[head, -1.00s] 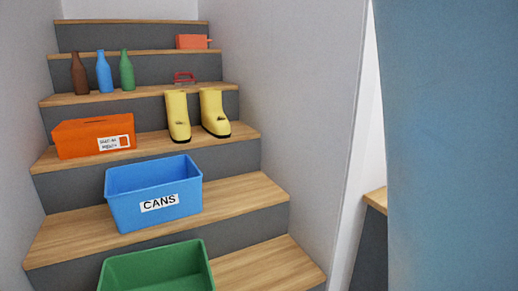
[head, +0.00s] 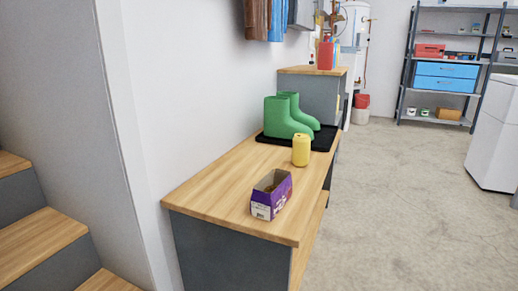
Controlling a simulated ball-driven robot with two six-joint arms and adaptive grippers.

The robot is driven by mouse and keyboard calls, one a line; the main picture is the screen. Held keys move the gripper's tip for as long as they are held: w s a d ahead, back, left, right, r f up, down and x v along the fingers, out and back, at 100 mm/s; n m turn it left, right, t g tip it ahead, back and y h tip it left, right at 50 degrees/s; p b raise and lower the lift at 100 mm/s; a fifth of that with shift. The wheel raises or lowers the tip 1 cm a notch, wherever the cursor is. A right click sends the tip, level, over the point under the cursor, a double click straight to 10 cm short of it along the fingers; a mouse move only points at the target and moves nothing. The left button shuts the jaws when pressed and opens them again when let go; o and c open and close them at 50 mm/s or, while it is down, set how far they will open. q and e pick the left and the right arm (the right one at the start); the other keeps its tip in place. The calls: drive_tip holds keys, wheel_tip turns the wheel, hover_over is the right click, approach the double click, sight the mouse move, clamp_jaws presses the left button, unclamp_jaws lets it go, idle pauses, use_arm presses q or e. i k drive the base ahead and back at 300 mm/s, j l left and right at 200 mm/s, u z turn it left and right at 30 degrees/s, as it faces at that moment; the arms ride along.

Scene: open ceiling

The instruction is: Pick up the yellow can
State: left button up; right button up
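The yellow can (head: 301,150) stands upright on the wooden top of a low bench (head: 215,188), near its right edge. It is just in front of a black tray (head: 321,139) that bears green boots (head: 287,117). A small open purple and white box (head: 271,194) sits nearer on the same bench top. Neither of my grippers shows in the head view.
Beyond the bench stands a higher grey cabinet (head: 308,96). Clear concrete floor (head: 400,200) lies right of the bench. A shelf rack (head: 440,120) and a white appliance (head: 495,135) stand farther right.

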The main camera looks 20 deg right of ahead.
sight(302, 141)
drive_tip(key=z, duration=0.9)
